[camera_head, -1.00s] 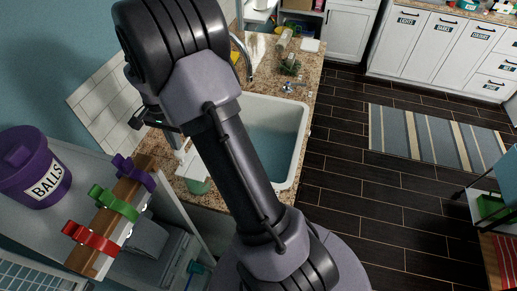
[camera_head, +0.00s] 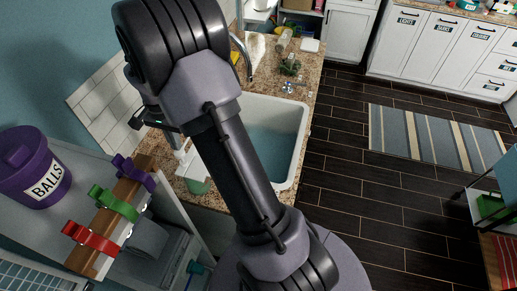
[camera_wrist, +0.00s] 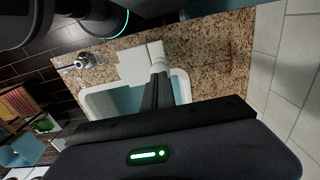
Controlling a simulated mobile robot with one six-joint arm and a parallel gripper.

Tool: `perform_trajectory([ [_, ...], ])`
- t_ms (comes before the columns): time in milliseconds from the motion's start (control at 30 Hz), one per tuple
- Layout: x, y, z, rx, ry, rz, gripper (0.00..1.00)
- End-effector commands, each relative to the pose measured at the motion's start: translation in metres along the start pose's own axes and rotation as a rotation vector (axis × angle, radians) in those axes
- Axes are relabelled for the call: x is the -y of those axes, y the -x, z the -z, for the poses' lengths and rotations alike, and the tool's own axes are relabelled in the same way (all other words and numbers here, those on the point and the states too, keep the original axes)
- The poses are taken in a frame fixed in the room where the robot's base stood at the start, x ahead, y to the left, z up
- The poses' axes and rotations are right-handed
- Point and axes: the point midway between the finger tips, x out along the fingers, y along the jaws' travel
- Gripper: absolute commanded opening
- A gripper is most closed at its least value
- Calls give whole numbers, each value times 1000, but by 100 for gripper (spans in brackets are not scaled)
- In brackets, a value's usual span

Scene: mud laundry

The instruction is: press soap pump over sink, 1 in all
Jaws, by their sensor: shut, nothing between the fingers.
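The soap pump bottle (camera_head: 196,172), white with a green lower part, stands on the granite counter beside the left side of the white sink (camera_head: 300,118). My arm hides part of both. In the wrist view my gripper (camera_wrist: 159,77) is shut and empty, its dark fingertips overlapping or close to a white piece (camera_wrist: 156,50) that looks like the pump head. I cannot tell whether they touch. The sink also shows in the wrist view (camera_wrist: 95,101), beside and below the fingers. In the head view the fingertips are hidden behind my arm.
A small plant (camera_head: 290,67) and keys (camera_head: 291,88) lie on the counter beyond. A purple bucket (camera_head: 35,175) and a rack of coloured hooks (camera_head: 113,204) are at the left. The wood floor at right is mostly clear.

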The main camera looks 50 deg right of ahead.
Motion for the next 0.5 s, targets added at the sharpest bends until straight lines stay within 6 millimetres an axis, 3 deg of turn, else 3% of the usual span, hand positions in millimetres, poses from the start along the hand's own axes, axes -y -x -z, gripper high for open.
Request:
perform_trajectory([
  [500,0,-6,0,0,0,0,0],
])
